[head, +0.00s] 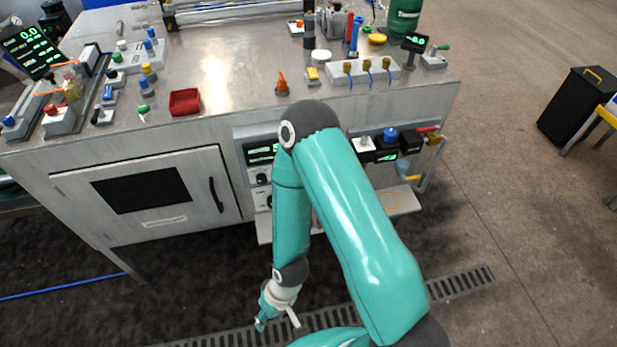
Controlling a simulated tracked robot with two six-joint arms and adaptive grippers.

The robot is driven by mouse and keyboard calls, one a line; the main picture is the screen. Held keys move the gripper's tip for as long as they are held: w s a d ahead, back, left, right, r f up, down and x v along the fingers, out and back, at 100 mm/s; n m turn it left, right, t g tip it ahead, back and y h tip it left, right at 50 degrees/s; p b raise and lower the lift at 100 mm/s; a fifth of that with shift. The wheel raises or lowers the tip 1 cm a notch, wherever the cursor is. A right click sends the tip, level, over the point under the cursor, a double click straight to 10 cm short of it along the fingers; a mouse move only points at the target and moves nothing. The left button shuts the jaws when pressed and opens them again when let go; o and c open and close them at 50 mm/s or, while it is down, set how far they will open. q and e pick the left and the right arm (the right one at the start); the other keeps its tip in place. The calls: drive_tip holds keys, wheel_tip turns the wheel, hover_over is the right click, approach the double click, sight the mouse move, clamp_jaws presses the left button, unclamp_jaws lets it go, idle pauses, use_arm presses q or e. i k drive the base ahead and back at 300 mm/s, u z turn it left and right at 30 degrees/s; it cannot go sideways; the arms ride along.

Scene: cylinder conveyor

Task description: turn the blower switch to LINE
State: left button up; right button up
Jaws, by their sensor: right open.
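A front control panel (257,176) with a dark display and small dark knobs is set in the bench front. It is partly hidden by my right arm. No label is readable, so I cannot tell which control is the blower switch or where it points. My right gripper (276,318) is low in front of the bench, above the floor grate, pointing down, open and empty. It is well below the panel and apart from it. My left gripper is not in view.
The metal bench (225,65) carries a red tray (184,101), an orange cone (282,83), several buttons and valves. A cabinet door with a dark window (140,190) is at left. A shelf (402,201) sticks out right of my arm. A black bin (577,105) stands at right.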

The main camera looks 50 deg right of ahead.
sight(261, 179)
drive_tip(key=z, duration=0.7)
drive_tip(key=k, duration=0.4)
drive_tip(key=z, duration=0.05)
drive_tip(key=i, duration=0.4)
drive_tip(key=u, duration=0.1)
